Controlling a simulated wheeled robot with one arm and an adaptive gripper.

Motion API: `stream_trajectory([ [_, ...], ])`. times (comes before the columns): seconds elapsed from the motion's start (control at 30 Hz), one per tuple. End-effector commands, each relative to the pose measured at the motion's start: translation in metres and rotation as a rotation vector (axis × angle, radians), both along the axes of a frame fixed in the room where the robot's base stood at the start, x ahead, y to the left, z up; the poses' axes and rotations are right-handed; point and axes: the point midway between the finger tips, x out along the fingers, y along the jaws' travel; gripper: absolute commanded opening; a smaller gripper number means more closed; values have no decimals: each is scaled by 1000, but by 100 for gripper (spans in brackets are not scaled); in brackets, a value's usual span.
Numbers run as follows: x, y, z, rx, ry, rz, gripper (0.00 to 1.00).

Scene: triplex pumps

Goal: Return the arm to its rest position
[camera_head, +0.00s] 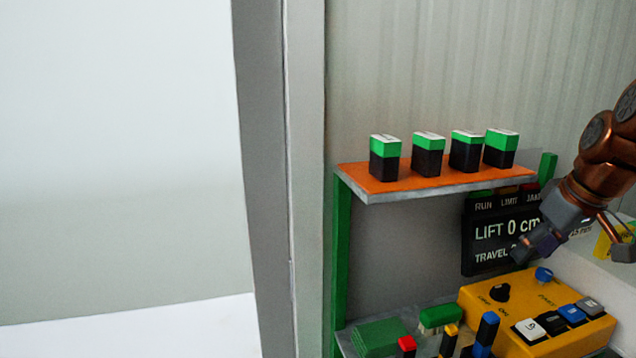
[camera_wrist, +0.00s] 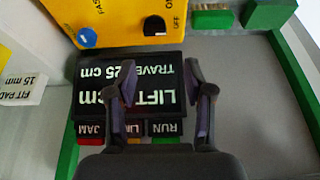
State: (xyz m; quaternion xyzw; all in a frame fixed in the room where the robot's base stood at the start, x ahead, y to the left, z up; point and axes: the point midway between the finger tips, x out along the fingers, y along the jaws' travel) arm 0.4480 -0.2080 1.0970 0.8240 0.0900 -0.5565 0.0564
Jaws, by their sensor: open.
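My copper-coloured arm (camera_head: 606,150) reaches in from the right edge of the head view. My gripper (camera_head: 578,238) hangs at its end in front of the display panel, fingers pointing down. In the wrist view my gripper (camera_wrist: 161,70) has its two fingers apart, with nothing between them. Behind them is the black display (camera_wrist: 150,88), upside down, with LIFT and TRAVEL readings. In the head view the display (camera_head: 490,235) reads LIFT 0 cm, and one finger covers part of its TRAVEL line.
Several black-and-green battery-like blocks stand on an orange shelf (camera_head: 430,183) left of my arm. Below is a yellow control box (camera_head: 530,305) with knobs and switches, also in the wrist view (camera_wrist: 118,22). A green post (camera_head: 341,260) and grey wall edge (camera_head: 270,180) stand left.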

Motion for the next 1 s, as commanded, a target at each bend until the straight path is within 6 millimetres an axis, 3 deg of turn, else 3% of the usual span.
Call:
stream_trajectory([
  [0.27,-15,53,-7,21,76,14,52],
  [0.47,-42,104,-18,31,162,11,52],
  [0.7,-90,155,-40,25,277,-20,52],
  [1.0,-173,196,-69,-12,419,-94,52],
])
